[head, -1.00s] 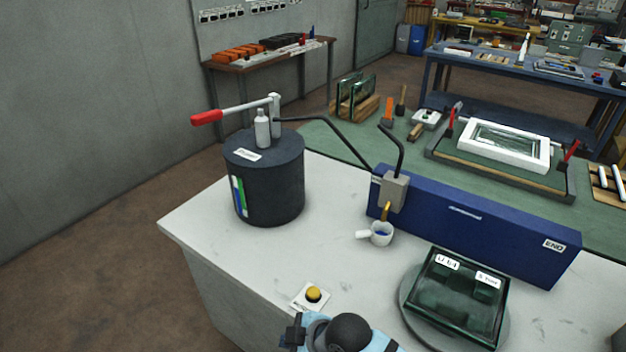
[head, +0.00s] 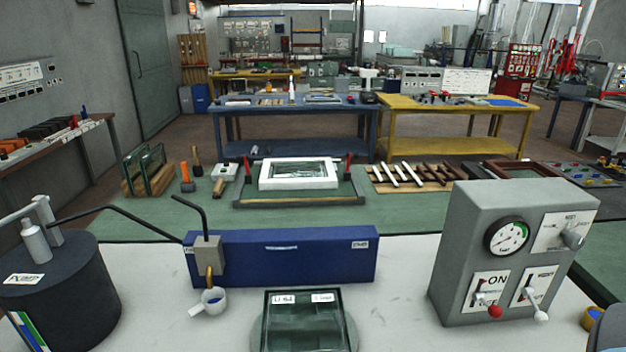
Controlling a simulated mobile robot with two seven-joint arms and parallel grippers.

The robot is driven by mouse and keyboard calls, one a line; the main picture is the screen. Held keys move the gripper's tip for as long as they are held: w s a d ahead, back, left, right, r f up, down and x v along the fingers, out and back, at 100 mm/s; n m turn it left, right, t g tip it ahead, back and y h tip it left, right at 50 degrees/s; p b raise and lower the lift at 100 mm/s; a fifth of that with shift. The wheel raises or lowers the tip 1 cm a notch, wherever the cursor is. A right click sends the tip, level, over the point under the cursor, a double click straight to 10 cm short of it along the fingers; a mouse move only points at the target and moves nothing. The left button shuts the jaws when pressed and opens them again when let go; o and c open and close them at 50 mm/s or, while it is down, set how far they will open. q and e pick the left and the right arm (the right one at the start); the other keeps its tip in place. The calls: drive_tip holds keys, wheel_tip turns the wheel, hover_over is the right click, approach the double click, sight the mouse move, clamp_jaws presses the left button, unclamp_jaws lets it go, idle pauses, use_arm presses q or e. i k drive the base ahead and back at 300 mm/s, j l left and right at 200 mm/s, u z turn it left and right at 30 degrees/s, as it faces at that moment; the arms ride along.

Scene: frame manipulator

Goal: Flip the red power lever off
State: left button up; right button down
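The red power lever (head: 495,311) is on the front of the grey control box (head: 461,240) at the right of the head view. Its red ball knob hangs at the lower edge of a white plate marked ON at the top, with a partly covered word below. The lever sticks out toward me and slopes down; I cannot tell for sure which setting it is in. A white-knobbed lever (head: 541,316) sits just to its right on a separate plate. Neither of my grippers shows, and nothing is touching the red lever.
The box also carries a round gauge (head: 507,237) and a grey knob (head: 573,236). White tabletop is clear left of the box.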

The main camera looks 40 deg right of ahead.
sight(494, 311)
drive_tip(key=z, duration=2.25)
